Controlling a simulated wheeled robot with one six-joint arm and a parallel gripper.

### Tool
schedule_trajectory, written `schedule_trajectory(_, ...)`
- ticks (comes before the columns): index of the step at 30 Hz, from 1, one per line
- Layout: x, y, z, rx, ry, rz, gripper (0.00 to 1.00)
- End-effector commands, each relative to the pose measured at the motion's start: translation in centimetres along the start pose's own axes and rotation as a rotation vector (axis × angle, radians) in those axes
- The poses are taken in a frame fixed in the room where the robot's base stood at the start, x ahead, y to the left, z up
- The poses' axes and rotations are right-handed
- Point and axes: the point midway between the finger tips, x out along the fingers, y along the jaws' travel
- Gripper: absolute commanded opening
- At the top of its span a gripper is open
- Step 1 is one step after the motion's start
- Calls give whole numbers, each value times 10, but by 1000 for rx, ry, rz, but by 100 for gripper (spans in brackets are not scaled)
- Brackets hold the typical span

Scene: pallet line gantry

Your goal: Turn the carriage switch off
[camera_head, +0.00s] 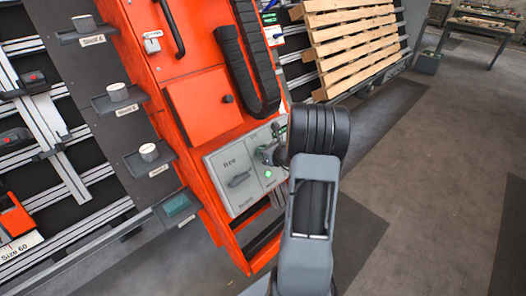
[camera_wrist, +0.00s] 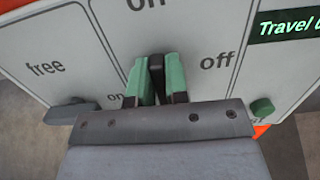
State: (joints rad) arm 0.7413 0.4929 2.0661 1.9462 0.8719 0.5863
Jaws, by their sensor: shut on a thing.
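A grey control panel (camera_head: 216,162) sits low on the orange machine, with a "free" label on its left part. In the wrist view the panel (camera_wrist: 205,25) fills the top and shows an "off" label to the right of my gripper and a partly hidden "on" to its left. My gripper (camera_wrist: 156,72) has green-faced fingers shut on a dark switch lever (camera_wrist: 156,65) between these labels. The lever's base and any name for it are hidden by the gripper. In the head view my gripper (camera_head: 266,153) reaches the panel's right half, partly hidden by my wrist.
A second dark handle (camera_wrist: 70,111) is left of my gripper, under "free". A green knob (camera_wrist: 262,107) is to the right, below a green-lettered "Travel" display (camera_wrist: 290,24). A lit green lamp (camera_head: 268,174) shows on the panel. Open floor (camera_head: 425,165) lies to the right.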

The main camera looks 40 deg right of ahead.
Motion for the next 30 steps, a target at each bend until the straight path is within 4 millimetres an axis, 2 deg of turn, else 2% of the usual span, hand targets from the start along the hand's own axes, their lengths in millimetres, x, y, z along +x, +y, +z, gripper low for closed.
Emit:
schedule_trajectory(5,1,0,-2,-31,-1,2,0)
schedule_trajectory(11,2,1,-4,-145,-3,13,0)
schedule_trajectory(30,2,6,-8,-742,-2,69,0)
